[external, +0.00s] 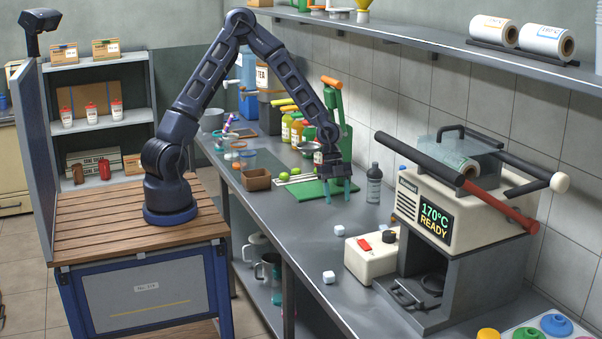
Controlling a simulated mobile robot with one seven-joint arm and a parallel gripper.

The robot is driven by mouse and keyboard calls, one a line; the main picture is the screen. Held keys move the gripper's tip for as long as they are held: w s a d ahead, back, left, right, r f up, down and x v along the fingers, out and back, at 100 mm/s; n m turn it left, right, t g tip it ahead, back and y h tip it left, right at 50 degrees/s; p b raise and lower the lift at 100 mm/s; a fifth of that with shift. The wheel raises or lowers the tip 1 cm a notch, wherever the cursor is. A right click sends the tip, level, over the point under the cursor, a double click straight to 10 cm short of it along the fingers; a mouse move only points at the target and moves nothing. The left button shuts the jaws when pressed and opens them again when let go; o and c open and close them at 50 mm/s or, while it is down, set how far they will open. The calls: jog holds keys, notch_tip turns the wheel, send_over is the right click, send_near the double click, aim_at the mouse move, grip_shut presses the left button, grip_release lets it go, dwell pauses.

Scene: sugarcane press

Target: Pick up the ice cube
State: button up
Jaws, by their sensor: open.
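Small pale ice cubes lie apart on the steel counter: one ice cube (328,277) near the front edge and another ice cube (339,230) farther back.
A white box with a red switch (371,256) and a sealing machine (455,215) reading "170°C READY" stand at the right. A green cutting board (308,190) and brown bin (256,180) lie left. The front counter is mostly clear.

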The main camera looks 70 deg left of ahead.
send_over(340, 226)
jog(key=a, duration=0.2)
notch_tip(340, 226, down, 4)
jog(key=shift+w+f, duration=0.15)
jog(key=shift+f, duration=0.05)
jog(key=shift+s+x, duration=0.2)
jog(key=shift+x, duration=2.6)
jog(key=shift+a, duration=0.25)
jog(key=c, duration=1)
jog(key=shift+c, duration=0.2)
notch_tip(340, 226, up, 20)
